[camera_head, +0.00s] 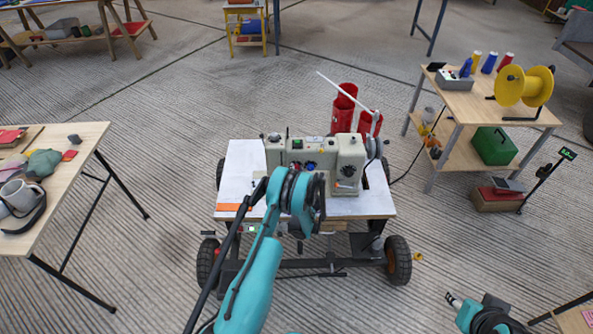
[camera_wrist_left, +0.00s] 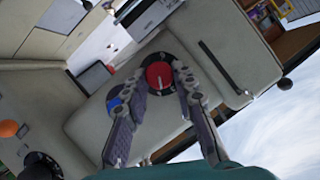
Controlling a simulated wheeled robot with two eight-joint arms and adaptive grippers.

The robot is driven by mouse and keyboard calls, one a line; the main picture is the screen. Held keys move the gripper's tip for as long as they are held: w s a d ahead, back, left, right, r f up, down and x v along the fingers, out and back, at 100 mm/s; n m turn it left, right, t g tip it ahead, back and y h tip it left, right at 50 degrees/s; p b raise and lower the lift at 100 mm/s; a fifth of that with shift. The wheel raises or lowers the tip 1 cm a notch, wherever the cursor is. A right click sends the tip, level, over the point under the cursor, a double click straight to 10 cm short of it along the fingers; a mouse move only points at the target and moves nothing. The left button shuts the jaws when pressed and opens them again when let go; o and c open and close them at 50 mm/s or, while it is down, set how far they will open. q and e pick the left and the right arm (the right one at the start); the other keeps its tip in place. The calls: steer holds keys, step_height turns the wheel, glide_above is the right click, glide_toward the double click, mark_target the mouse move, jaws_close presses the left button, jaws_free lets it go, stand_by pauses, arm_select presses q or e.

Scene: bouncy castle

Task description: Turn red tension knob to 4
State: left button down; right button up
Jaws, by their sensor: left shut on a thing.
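The sewing machine (camera_head: 348,160) stands on a white-topped cart (camera_head: 240,170) in the head view. In the left wrist view, the red tension knob (camera_wrist_left: 154,72) sits on a black round dial on the machine's pale body. A light pointer line shows on the knob; the dial numbers are too small to read. A blue knob (camera_wrist_left: 115,100) is beside it, partly covered by a finger. My left gripper (camera_wrist_left: 160,76) is shut on the red knob, one finger on each side. In the head view, my left arm hides part of the machine's front. My right arm (camera_head: 475,314) shows at the lower right; its jaw state is unclear.
Red thread cones (camera_head: 344,102) stand behind the machine, with a pale rod above them. A wooden table with a yellow spool (camera_head: 524,86) is at the right. Another table (camera_head: 75,140) with a mug is at the left.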

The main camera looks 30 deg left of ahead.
arm_select(q)
steer(key=shift+d+f+m+y, duration=0.1)
steer(key=shift+m+y, duration=0.5)
steer(key=shift+m, duration=0.4)
steer(key=c, duration=1.2)
jaws_free()
step_height(320, 180, up, 10)
